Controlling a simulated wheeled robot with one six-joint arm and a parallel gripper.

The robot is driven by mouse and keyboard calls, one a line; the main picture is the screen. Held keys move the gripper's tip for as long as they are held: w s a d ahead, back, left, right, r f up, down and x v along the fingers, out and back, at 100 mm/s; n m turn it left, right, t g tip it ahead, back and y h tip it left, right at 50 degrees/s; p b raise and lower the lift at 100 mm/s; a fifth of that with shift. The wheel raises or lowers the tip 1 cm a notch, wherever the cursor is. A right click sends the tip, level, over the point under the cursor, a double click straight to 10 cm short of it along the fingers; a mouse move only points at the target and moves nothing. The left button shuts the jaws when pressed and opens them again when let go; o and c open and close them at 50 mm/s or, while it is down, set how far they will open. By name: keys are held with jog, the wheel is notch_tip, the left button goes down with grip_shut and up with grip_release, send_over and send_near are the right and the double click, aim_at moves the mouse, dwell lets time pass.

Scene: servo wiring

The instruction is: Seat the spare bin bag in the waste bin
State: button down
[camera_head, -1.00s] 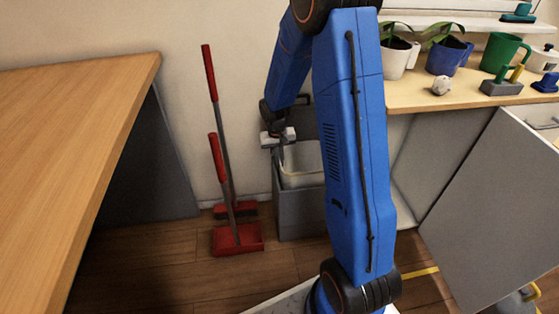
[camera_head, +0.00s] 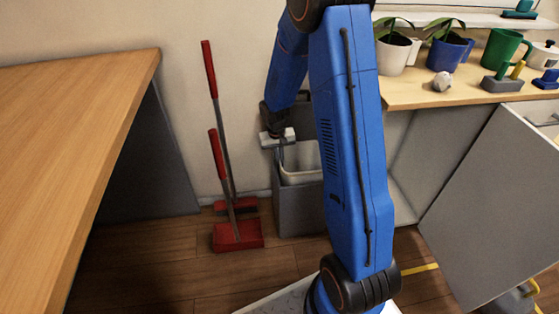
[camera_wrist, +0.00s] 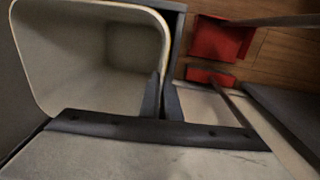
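The grey waste bin (camera_head: 298,213) stands on the floor against the wall, with a dark lid raised behind it. A pale liner (camera_head: 302,163) shows inside its mouth, partly hidden by my arm. In the wrist view the pale, hollow interior (camera_wrist: 95,60) fills the upper left. I cannot tell if this lining is the spare bag; no separate bag shows. My gripper (camera_head: 280,152) points down at the bin's left rim. In the wrist view its dark fingers (camera_wrist: 162,80) are close together at the rim and look shut. I cannot tell if a thin edge lies between them.
A red-handled brush and red dustpan (camera_head: 238,236) stand left of the bin. A wooden table (camera_head: 75,110) is at the left. A counter (camera_head: 430,97) with plants and mugs is at the right, above an open cabinet door (camera_head: 490,200). Some floor is clear in front.

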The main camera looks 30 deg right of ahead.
jog(key=shift+f, duration=0.6)
jog(key=c, duration=1.9)
grip_release()
jog(key=shift+r, duration=0.1)
jog(key=r, duration=1.1)
jog(key=a+r, duration=0.1)
jog(key=r, duration=0.5)
jog(key=shift+a+r, duration=0.1)
jog(key=s+a+r+n+t, duration=0.1)
jog(key=s+a+r+t, duration=0.2)
jog(key=s+r, duration=1.15)
jog(key=s, duration=0.6)
jog(key=s+a+n+t, duration=0.1)
jog(key=s, duration=0.5)
jog(key=s+a+n+t, duration=0.1)
jog(key=s, duration=0.5)
jog(key=shift+s+a+r+y, duration=0.2)
jog(key=shift+s+r+y, duration=0.2)
